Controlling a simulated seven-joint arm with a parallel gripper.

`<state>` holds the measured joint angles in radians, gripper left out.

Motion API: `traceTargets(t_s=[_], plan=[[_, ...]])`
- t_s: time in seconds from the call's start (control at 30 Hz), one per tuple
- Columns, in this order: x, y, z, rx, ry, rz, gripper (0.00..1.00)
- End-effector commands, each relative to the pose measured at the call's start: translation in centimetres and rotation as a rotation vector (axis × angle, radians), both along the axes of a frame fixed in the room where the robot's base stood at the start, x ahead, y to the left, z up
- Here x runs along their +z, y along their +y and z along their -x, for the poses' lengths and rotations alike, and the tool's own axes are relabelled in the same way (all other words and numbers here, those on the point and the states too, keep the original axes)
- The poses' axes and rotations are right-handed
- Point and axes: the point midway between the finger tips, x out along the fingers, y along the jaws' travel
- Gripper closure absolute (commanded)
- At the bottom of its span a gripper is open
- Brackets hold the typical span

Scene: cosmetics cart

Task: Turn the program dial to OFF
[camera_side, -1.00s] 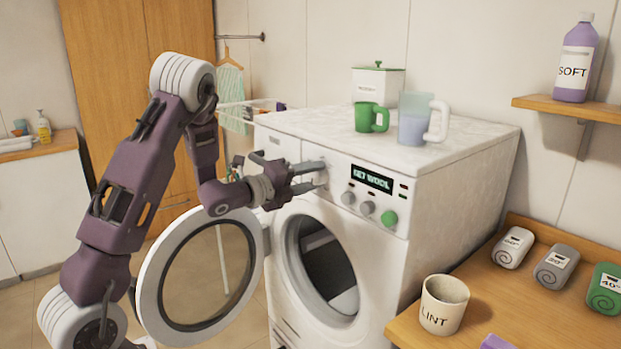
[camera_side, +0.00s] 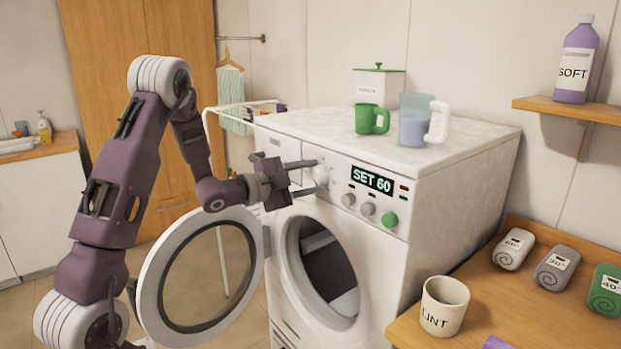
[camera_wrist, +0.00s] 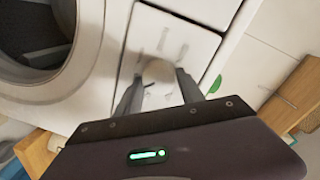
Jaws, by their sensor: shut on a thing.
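The white program dial (camera_side: 322,174) is on the upper front of the washing machine (camera_side: 440,200), left of the display. My gripper (camera_side: 316,177) faces the panel with its fingers shut on the dial, one above and one below it in the side view. In the wrist view the pale dial (camera_wrist: 158,72) sits between the two dark fingertips (camera_wrist: 158,86). The display (camera_side: 373,179) reads "SET 60". The dial's markings are too small or hidden to read.
The round door (camera_side: 160,268) stands open below my forearm. Small grey knobs (camera_side: 348,200) and a green button (camera_side: 389,219) are right of the dial. A LINT cup (camera_side: 443,305) is on the side counter.

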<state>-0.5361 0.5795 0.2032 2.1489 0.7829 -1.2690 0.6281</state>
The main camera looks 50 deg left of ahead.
Motion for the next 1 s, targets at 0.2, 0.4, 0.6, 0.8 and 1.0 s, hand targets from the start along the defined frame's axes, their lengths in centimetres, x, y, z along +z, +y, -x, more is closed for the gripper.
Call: traceTargets(t_s=[0.2,0.4,0.6,0.8,1.0], plan=[[0.00,0.07,0.03,-0.001,0.000,0.203,0.95],[-0.02,0.14,0.03,0.000,0.000,0.393,0.95],[0.01,0.18,0.02,-0.002,0.000,0.583,0.95],[-0.03,0.28,0.01,-0.001,0.001,0.773,0.95],[-0.04,0.37,0.02,0.000,-0.001,0.963,0.95]])
